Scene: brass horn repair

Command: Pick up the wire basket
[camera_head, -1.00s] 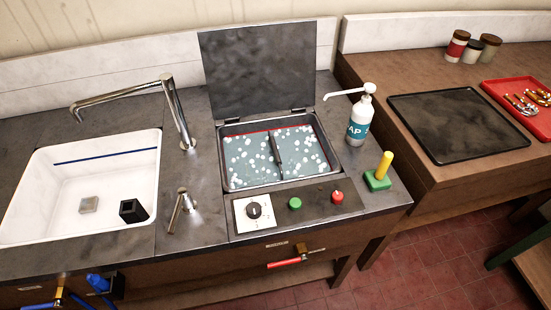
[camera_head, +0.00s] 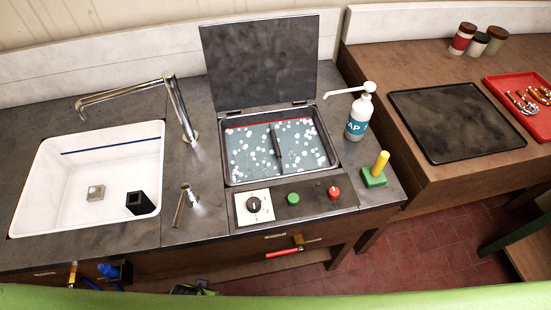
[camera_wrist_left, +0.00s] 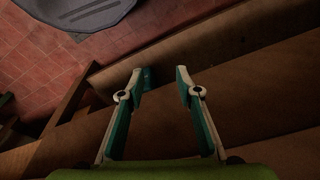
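The bath (camera_head: 226,172) is a steel tank set in the counter, full of grey-green liquid with white foam spots. A dark bar (camera_head: 275,142) shows in the middle of the liquid. It looks like the handle of the wire basket; I cannot make out any mesh below it. The bath's dark lid (camera_head: 262,65) stands open behind it. In the left wrist view my left gripper (camera_wrist_left: 160,76) is open and empty, its fingers apart above brown wooden boards, with red floor tiles beyond. It is away from the bath. My right gripper is in neither view.
A soap pump bottle (camera_head: 358,117) and a green block with a yellow peg (camera_head: 375,172) stand right of the bath. A tap (camera_head: 180,108) and white sink (camera_head: 52,205) lie left. A dark tray (camera_head: 455,122) and red tray (camera_head: 543,128) lie farther right.

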